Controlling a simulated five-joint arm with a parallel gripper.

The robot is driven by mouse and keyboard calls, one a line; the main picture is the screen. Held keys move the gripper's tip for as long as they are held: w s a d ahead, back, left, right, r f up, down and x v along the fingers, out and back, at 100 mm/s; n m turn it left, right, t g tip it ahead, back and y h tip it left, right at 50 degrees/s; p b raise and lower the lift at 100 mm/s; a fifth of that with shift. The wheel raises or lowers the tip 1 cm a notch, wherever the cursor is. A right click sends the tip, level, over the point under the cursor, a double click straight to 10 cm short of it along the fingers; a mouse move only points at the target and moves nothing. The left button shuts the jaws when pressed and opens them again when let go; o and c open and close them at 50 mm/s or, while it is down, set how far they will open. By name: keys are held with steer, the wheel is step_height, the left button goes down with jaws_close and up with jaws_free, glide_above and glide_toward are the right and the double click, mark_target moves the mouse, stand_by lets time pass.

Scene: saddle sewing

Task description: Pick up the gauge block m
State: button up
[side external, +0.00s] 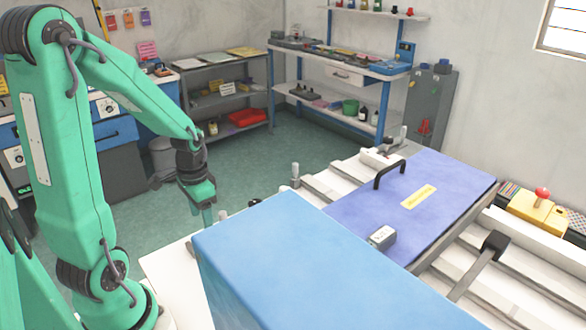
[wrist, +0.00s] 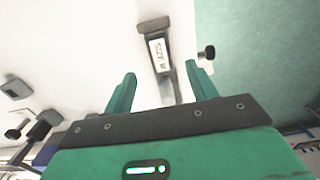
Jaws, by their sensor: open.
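A grey block with a white label (wrist: 160,55) stands on a white surface in the wrist view; its lettering seems to end in M, so it looks like the gauge block m. It lies ahead of and between the fingers of my gripper (wrist: 162,83), which are open with a gap to either side of it. In the side view my gripper (side external: 208,212) points down over the white table, left of the blue box. I cannot clearly make out the labelled block there; the blue box hides part of that area.
The large blue box (side external: 300,255) stands close to the right of my gripper. A dark knob (wrist: 207,52) sits right of the labelled block. A purple plate (side external: 440,185) carries a black handle and a small grey block (side external: 382,236). Green floor (side external: 240,165) lies beyond the table.

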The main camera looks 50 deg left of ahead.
steer(key=shift+f, duration=1.05)
steer(key=shift+w+f, duration=0.1)
steer(key=shift+f, duration=2.5)
jaws_close()
